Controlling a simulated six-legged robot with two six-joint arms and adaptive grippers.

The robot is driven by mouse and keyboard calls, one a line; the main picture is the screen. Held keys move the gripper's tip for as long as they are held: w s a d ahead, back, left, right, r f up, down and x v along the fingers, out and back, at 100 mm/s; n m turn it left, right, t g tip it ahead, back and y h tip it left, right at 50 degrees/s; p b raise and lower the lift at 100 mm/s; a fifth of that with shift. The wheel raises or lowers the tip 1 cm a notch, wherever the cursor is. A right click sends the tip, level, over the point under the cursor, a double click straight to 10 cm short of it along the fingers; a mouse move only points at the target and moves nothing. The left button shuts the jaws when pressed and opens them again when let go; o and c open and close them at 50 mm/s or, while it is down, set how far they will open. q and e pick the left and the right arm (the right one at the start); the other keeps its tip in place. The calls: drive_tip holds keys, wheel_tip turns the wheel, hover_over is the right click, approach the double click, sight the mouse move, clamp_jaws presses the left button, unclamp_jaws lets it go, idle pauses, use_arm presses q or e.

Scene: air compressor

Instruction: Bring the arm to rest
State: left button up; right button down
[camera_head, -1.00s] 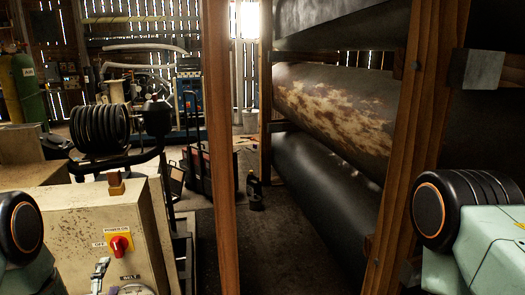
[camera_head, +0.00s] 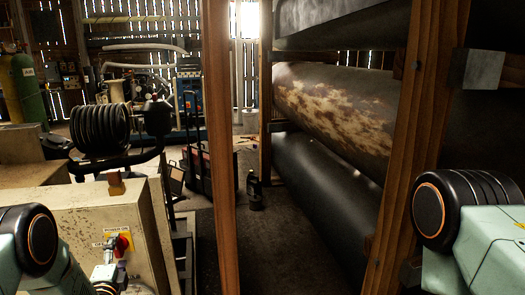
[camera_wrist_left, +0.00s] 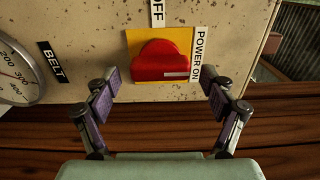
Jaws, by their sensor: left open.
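My left gripper (camera_head: 106,268) is in front of the beige control box (camera_head: 85,220), low at the left in the head view. In the left wrist view the same gripper (camera_wrist_left: 160,80) shows two fingers spread apart with nothing between the tips. A red rotary switch (camera_wrist_left: 162,60) on a yellow plate lies just beyond them, between labels "OFF" and "POWER ON". I cannot tell whether a finger touches it. In the head view the switch (camera_head: 124,242) is partly covered by the gripper. My right arm (camera_head: 470,245) shows at the right edge; its gripper is not visible.
A gauge (camera_wrist_left: 15,75) and a "BELT" label are beside the switch. A small wooden block (camera_head: 116,184) sits on the box's top. A wooden post (camera_head: 220,150) stands just right of the box. Large dark tanks (camera_head: 335,105) lie on a rack behind another post (camera_head: 415,150).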

use_arm(q)
drive_tip(key=shift+w+f+n, duration=0.1)
drive_tip(key=shift+w+n, duration=0.1)
drive_tip(key=shift+n, duration=0.1)
drive_tip(key=n+b, duration=0.2)
drive_tip(key=n, duration=0.2)
drive_tip(key=shift+b, duration=0.3)
drive_tip(key=n+b, duration=0.1)
drive_tip(key=n, duration=0.1)
drive_tip(key=n+b, duration=0.1)
drive_tip(key=n, duration=0.1)
drive_tip(key=shift+s+a+r+b, duration=0.1)
drive_tip(key=shift+r+b, duration=0.1)
drive_tip(key=shift+b, duration=0.1)
drive_tip(key=n+b, duration=0.3)
drive_tip(key=n, duration=0.1)
drive_tip(key=shift+a+n, duration=0.1)
drive_tip(key=shift+n, duration=0.3)
drive_tip(key=n+b, duration=0.2)
drive_tip(key=n, duration=0.1)
drive_tip(key=shift+b, duration=0.4)
drive_tip(key=shift+a+r+n+b, duration=0.15)
drive_tip(key=shift+n+b, duration=0.3)
drive_tip(key=shift+n, duration=0.35)
